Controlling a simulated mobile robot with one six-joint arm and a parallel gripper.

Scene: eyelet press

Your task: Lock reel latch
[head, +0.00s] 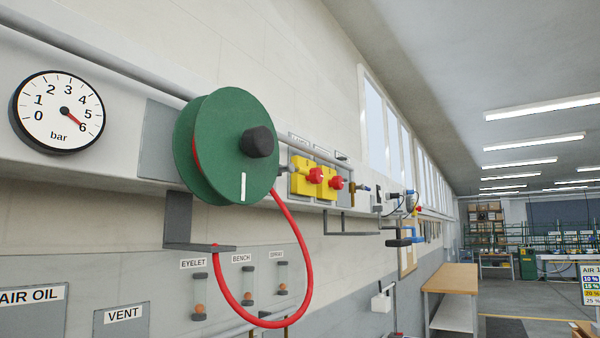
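A green hose reel (215,140) is mounted on the wall rail left of the middle in the head view. It has a dark hub knob (259,142) at its centre and a white mark (243,187) low on its face. A red hose (304,262) hangs from it in a loop, its end near a grey bracket (181,222) below the reel. I cannot make out a separate latch part. My gripper is not in view.
A pressure gauge (58,112) hangs left of the reel, its needle near 6. Yellow blocks with red knobs (316,175) sit to its right. Labelled flow tubes (248,285) are below. A wooden-topped bench (450,278) stands farther right, with open floor beyond.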

